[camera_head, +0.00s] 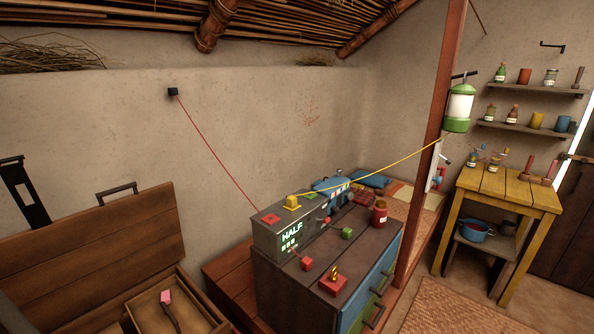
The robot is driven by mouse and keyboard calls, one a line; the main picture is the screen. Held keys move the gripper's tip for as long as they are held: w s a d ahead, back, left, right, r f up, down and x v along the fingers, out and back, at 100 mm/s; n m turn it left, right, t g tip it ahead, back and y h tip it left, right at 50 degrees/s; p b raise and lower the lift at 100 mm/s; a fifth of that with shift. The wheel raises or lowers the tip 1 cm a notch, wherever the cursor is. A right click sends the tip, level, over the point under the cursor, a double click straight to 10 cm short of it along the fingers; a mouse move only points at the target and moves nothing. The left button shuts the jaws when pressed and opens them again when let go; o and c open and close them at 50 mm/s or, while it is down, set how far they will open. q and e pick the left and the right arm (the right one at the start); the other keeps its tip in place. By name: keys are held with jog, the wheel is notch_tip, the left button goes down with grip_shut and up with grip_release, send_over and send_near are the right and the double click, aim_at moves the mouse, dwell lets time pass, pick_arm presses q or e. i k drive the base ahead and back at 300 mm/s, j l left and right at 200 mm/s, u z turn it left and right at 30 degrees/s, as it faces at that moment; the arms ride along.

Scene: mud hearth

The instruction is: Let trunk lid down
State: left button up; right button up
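A brown wooden trunk stands at the lower left, and its plank lid (95,250) is raised, leaning back toward the mud wall. A dark handle (117,189) stands up on the lid's top edge. A black flat metal piece (24,192) rises at the lid's far left; I cannot tell whether it is a hasp. The trunk's open box (195,305) shows below the lid, with a pink-tipped dark stick (168,306) inside. The trunk's front is cut off by the picture's lower edge. Neither of my grippers is in view.
A dark cabinet (345,262) stands right of the trunk, carrying a grey box marked HALF (292,240), coloured blocks and a red jar (380,213). A red post (432,130) rises beside it. A yellow table (505,188) stands at the right.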

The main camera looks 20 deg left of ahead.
aim_at(57, 272)
jog(key=u, duration=2.05)
